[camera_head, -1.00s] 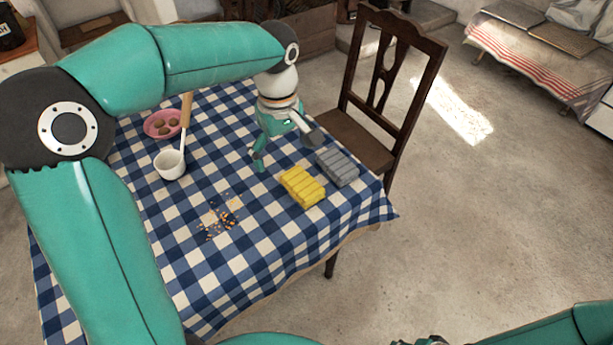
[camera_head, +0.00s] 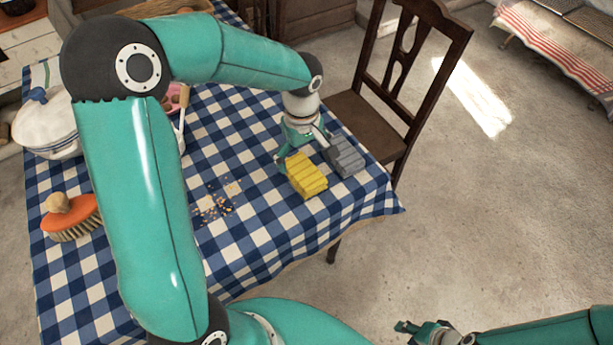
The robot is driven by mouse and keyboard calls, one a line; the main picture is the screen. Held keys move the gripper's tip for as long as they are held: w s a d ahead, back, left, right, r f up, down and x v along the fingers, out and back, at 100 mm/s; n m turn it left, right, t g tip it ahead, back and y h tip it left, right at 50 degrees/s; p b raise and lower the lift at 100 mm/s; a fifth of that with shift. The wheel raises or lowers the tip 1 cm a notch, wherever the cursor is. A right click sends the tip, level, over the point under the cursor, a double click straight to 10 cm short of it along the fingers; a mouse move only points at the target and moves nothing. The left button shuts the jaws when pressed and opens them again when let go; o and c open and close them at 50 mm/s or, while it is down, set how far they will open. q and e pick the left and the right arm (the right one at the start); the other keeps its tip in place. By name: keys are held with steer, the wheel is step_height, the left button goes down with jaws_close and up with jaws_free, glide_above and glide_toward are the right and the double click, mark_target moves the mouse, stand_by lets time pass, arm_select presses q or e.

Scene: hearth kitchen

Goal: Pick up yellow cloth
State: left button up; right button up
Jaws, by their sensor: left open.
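The yellow cloth (camera_head: 307,177) lies folded on the checkered tablecloth near the table's right edge. My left gripper (camera_head: 302,149) is open, with its fingers spread at the far end of the yellow cloth. One finger is at the cloth's left and the other is near the gap beside the grey cloth (camera_head: 346,158). I cannot tell whether the fingers touch the yellow cloth. My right gripper (camera_head: 424,333) is low at the bottom edge, away from the table, and its jaws are too unclear to read.
The grey cloth lies close to the right of the yellow one. Crumbs (camera_head: 215,205) lie to the left on the tablecloth (camera_head: 270,235). A brush (camera_head: 72,216) and a white lidded pot (camera_head: 45,125) stand at left. A wooden chair (camera_head: 385,135) is tight against the table's far right side.

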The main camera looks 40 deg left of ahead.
mark_target(303, 172)
arm_select(q)
steer(key=shift+f, duration=3)
steer(key=shift+c, duration=0.2)
steer(key=c, duration=1.2)
steer(key=shift+o, duration=0.2)
steer(key=shift+r, duration=0.15)
step_height(303, 172, up, 20)
steer(key=p, duration=0.1)
